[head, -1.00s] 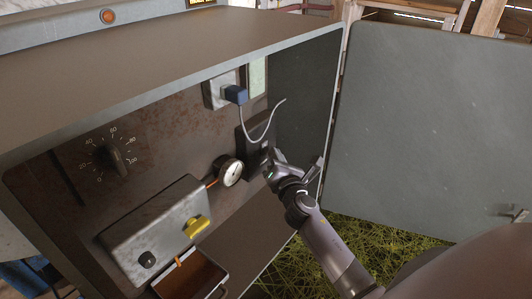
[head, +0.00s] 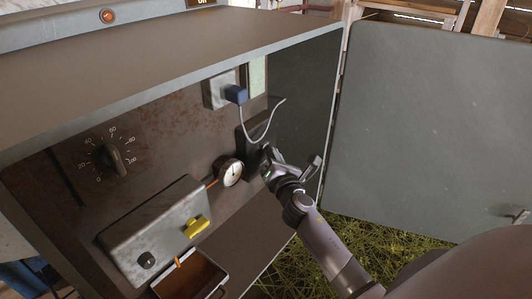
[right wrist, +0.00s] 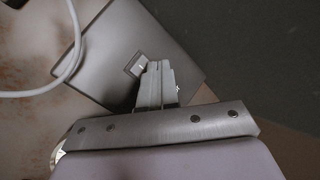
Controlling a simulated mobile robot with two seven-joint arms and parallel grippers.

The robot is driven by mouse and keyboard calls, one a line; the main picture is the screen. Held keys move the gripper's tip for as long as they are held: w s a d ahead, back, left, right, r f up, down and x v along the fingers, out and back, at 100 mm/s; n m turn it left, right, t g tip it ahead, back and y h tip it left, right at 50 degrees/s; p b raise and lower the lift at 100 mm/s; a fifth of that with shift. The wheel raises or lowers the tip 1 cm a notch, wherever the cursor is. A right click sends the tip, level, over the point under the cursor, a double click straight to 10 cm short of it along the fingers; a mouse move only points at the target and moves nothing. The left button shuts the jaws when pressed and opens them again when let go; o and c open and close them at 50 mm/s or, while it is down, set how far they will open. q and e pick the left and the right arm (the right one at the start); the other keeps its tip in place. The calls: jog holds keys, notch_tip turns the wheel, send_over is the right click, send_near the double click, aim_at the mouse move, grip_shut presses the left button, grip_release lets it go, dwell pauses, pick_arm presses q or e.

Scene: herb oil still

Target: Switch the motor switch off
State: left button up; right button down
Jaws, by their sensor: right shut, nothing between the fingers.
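The motor switch appears to be the dark box (head: 247,135) on the back panel inside the cabinet, near its right wall. No label is readable. In the right wrist view its grey plate (right wrist: 110,55) carries a small rocker (right wrist: 135,65) with a white mark. My right gripper (head: 267,150) is shut and empty, its fingertips over the lower right part of the box. In the right wrist view the fingertips (right wrist: 158,66) sit right beside the rocker, overlapping its edge; whether they touch it I cannot tell. My left gripper is not in view.
A blue plug (head: 235,94) with a white cable (head: 262,135) hangs just above the box. A round gauge (head: 230,172), yellow knob (head: 196,227) and dial (head: 116,158) are to the left. The open door (head: 430,125) stands right of my arm. An orange lamp (head: 108,15) sits on top.

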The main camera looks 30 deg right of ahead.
jog(key=shift+s, duration=0.1)
jog(key=shift+s+d+p, duration=0.25)
jog(key=shift+s+p, duration=0.05)
jog(key=shift+s, duration=0.3)
jog(key=shift+s+d+r+p, duration=0.1)
jog(key=shift+s+d+p, duration=0.2)
jog(key=shift+s, duration=0.45)
jog(key=shift+s+d+r+p, duration=0.2)
jog(key=shift+s+d, duration=0.15)
jog(key=shift+s, duration=0.45)
jog(key=shift+s+d+r+p, duration=0.1)
jog(key=shift+s+d+p, duration=0.2)
jog(key=shift+s, duration=0.45)
